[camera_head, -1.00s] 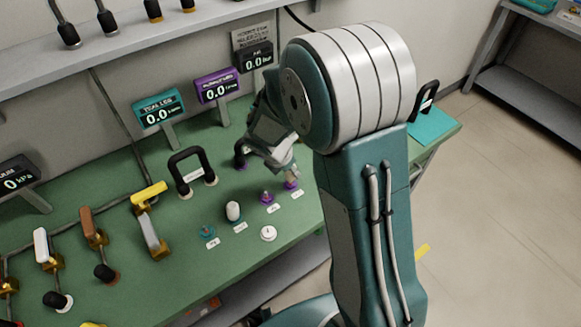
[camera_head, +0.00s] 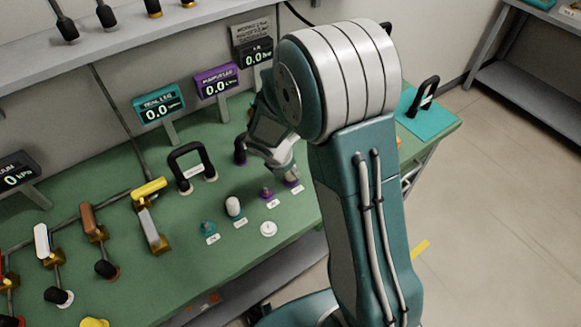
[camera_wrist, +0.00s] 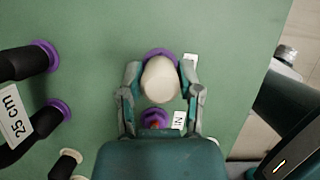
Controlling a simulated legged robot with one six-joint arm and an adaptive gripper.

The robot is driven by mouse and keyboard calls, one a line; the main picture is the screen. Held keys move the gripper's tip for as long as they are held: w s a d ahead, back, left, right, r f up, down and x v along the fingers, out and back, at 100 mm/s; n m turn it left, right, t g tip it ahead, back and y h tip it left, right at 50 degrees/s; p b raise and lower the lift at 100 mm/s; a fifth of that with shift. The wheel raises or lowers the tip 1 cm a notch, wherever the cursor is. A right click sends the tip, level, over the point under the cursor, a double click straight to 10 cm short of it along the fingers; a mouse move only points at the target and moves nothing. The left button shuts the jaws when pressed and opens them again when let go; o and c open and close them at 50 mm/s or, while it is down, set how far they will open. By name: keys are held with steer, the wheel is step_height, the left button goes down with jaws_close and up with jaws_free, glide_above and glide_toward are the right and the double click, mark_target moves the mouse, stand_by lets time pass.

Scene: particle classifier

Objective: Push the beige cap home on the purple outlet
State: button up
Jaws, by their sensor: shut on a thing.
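The beige cap (camera_wrist: 160,80) is between the two fingers of my gripper (camera_wrist: 161,92) in the wrist view, and the fingers are shut on it. The purple outlet (camera_wrist: 158,52) shows as a ring behind the cap's far edge. The cap covers most of it, and I cannot tell whether the two touch. In the head view my gripper (camera_head: 287,174) points down at the purple outlet (camera_head: 292,184) on the green bench. The cap cannot be made out there.
Another purple fitting (camera_wrist: 156,118) stands close by, with a white label beside it. A black handle (camera_head: 190,165), a pale-topped fitting (camera_head: 233,206), a teal fitting (camera_head: 208,228) and a white disc (camera_head: 268,229) are left of the gripper. Display boxes (camera_head: 216,83) stand behind.

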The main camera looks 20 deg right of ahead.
steer(key=shift+f, duration=0.35)
steer(key=o, duration=1.1)
steer(key=v, duration=1.2)
steer(key=shift+f, duration=0.1)
steer(key=s+d+r+m+t+y, duration=0.1)
steer(key=s+r+m, duration=0.4)
steer(key=s+m, duration=0.1)
steer(key=s+d+r+m+t+y, duration=0.1)
steer(key=s+r+m, duration=0.4)
steer(key=m, duration=0.4)
steer(key=s+d+r+m+t+y, duration=0.1)
steer(key=s+r+m, duration=0.3)
steer(key=s+m, duration=0.4)
steer(key=shift+d+r+t+y, duration=0.4)
steer(key=shift+d+y, duration=0.15)
steer(key=shift+y, duration=0.05)
